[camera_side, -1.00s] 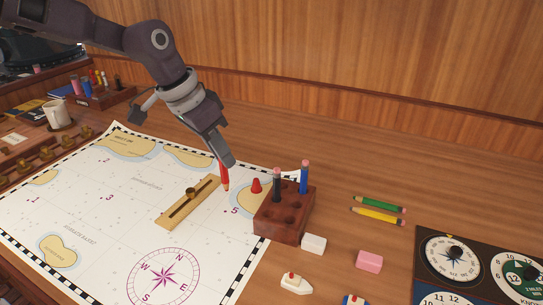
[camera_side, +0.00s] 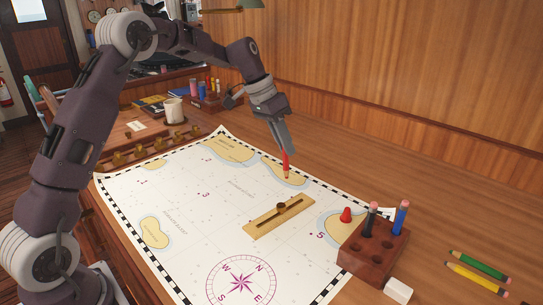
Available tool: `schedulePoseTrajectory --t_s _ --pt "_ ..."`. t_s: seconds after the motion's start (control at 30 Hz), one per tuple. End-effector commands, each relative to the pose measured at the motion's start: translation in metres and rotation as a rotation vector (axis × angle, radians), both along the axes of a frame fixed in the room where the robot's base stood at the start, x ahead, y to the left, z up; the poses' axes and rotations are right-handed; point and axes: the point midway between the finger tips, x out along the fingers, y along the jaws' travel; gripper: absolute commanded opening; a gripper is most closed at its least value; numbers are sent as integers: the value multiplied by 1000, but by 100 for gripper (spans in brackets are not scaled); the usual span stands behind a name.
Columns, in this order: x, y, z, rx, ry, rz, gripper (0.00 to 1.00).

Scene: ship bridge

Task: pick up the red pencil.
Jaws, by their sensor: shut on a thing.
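My gripper (camera_side: 284,142) is shut on the red pencil (camera_side: 285,163) and holds it nearly upright, point down. The pencil's upper part is hidden between the fingers. Its tip shows in front of an island at the far edge of the chart (camera_side: 175,200). I cannot tell whether the tip touches the paper or hangs above it.
A wooden block (camera_side: 366,262) with holes holds a black pencil (camera_side: 370,219) and a blue pencil (camera_side: 400,217). A brass-coloured ruler (camera_side: 266,222) lies on the chart. Green (camera_side: 479,266) and yellow (camera_side: 477,279) pencils lie at right.

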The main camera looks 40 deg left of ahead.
Motion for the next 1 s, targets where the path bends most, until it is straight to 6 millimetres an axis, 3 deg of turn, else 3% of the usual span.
schedulePoseTrajectory --t_s 0.1,0.27,0.63,0.93,1.0 --pt "25 -2 1 -24 15 -115 0" --pt "39 -6 0 -51 43 -291 0" --pt "27 -15 -7 -80 79 -488 0" --pt "25 -15 -53 -79 81 -490 0" --pt "15 -13 -49 -80 78 -486 0"
